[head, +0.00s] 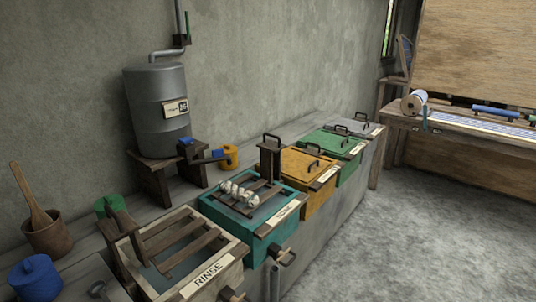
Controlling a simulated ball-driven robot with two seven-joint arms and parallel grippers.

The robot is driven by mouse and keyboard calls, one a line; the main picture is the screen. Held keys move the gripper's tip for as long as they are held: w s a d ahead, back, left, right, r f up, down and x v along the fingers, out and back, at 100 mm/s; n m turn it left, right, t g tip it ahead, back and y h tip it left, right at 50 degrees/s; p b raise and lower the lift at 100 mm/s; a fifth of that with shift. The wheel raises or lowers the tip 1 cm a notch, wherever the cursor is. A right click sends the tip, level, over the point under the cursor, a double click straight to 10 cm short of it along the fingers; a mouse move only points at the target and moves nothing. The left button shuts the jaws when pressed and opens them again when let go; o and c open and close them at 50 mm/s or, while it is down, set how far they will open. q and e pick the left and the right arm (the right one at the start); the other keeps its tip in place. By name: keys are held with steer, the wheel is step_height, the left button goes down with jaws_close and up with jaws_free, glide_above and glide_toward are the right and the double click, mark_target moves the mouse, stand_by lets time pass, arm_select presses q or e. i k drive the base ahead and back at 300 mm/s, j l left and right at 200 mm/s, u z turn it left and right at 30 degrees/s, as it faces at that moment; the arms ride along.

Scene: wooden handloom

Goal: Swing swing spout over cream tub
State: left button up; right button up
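The cream tub (228,283), labelled RINSE, stands at the front left with dark wooden slats across its open top. The grey metal tank (158,98) stands on a wooden stool behind the tubs. A short spout with blue parts (206,154) sticks out low on the tank's right side. It points to the right, behind the teal tub and away from the cream tub. Its exact tip is hard to make out. Neither of my grippers shows in the head view.
The teal tub (262,228) holds pale skeins on its slats. Lidded orange (312,163) and green (345,143) tubs follow toward the back right. A brown pot (48,235) and a blue jar (36,280) stand at left. Open floor (410,230) lies at right.

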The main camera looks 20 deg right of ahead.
mark_target(219, 155)
steer(key=z, duration=0.15)
steer(key=i+l, duration=0.1)
steer(key=i+l+u, duration=0.25)
steer(key=i+u, duration=0.2)
steer(key=i+l+u, duration=0.5)
steer(key=k+j, duration=0.05)
steer(key=k, duration=0.05)
